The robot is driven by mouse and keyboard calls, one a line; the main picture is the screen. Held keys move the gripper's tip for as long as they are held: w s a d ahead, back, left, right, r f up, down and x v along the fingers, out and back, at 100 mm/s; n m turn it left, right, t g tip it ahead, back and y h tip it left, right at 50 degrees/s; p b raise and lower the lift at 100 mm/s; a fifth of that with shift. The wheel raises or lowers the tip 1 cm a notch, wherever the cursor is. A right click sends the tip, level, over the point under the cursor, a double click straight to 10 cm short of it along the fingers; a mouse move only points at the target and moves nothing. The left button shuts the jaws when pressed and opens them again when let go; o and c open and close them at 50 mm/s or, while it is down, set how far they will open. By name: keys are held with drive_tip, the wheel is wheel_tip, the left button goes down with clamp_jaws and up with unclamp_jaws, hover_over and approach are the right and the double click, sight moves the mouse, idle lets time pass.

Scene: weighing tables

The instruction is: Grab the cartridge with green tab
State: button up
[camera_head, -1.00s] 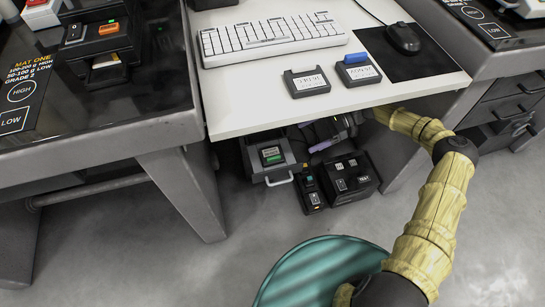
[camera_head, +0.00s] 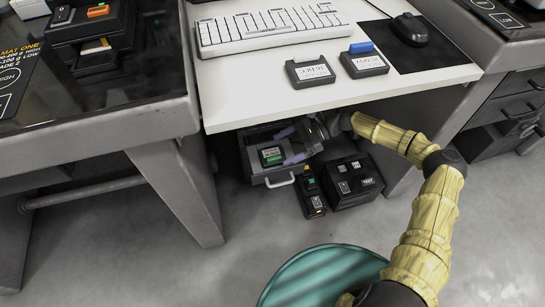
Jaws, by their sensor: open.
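The cartridge with green tab (camera_head: 271,156) is a small dark block with a green top and pale label. It lies in an open grey drawer or tray (camera_head: 256,172) with a light handle, under the white desk. My gripper (camera_head: 287,147) reaches in from the right beneath the desk edge. Its two lilac fingers are spread apart, one farther back and one nearer, just right of the cartridge. Nothing shows between the fingertips. I cannot tell whether either finger touches the cartridge.
The white desk (camera_head: 340,97) overhangs the tray; it bears a keyboard (camera_head: 270,28), a mouse (camera_head: 410,28) and two labelled blocks. A black button box (camera_head: 353,182) and a narrow device with an orange light (camera_head: 313,199) stand right of the tray. A teal round thing (camera_head: 315,275) is in front.

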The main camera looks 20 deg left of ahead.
sight(263, 157)
drive_tip(key=b+x, duration=0.3)
drive_tip(key=x, duration=0.1)
drive_tip(key=shift+w+a+f, duration=0.1)
drive_tip(key=shift+f, duration=0.15)
drive_tip(key=shift+s+a, duration=0.25)
drive_tip(key=shift+a, duration=0.2)
drive_tip(key=c, duration=1.1)
